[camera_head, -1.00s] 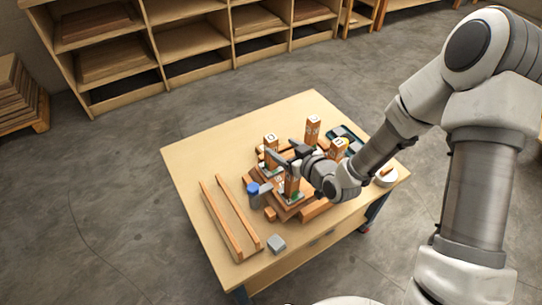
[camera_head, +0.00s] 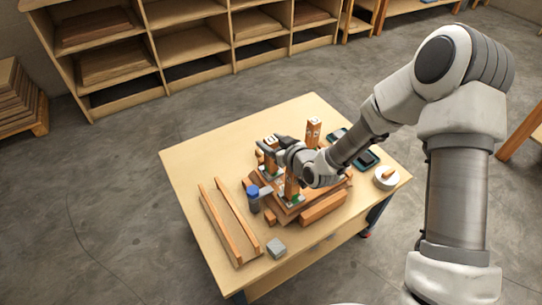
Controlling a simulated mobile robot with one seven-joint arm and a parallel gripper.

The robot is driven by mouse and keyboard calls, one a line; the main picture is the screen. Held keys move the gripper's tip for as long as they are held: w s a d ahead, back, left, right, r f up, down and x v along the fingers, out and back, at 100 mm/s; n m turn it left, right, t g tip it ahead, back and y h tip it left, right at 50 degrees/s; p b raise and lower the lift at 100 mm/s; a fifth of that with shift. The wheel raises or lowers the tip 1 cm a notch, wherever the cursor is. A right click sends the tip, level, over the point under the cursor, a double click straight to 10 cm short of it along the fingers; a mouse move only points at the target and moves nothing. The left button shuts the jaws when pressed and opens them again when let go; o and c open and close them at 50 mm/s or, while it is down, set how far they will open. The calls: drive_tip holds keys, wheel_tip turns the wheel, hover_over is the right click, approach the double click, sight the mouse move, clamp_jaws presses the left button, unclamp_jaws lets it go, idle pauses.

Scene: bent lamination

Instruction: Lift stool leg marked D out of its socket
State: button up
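Several upright orange-brown wooden legs with white marked tops stand in a low wooden fixture (camera_head: 322,206) on the table. The letters are too small to read surely; the left-back leg (camera_head: 270,155) has a round mark that may be a D. My gripper (camera_head: 272,143) is at this leg's upper end, its dark fingers apart on either side of the top. I cannot tell whether they touch it. The back leg (camera_head: 313,130) stands clear behind my wrist. My arm hides the fixture's right side.
Two long wooden rails (camera_head: 219,226) lie on the table's left. A blue-capped jar (camera_head: 253,198) and a grey block (camera_head: 276,248) stand near the front. A white round dish (camera_head: 386,178) and a dark teal tray (camera_head: 366,158) are at right. The table's (camera_head: 200,152) back left is clear.

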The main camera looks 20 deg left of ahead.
clamp_jaws()
idle(1.1)
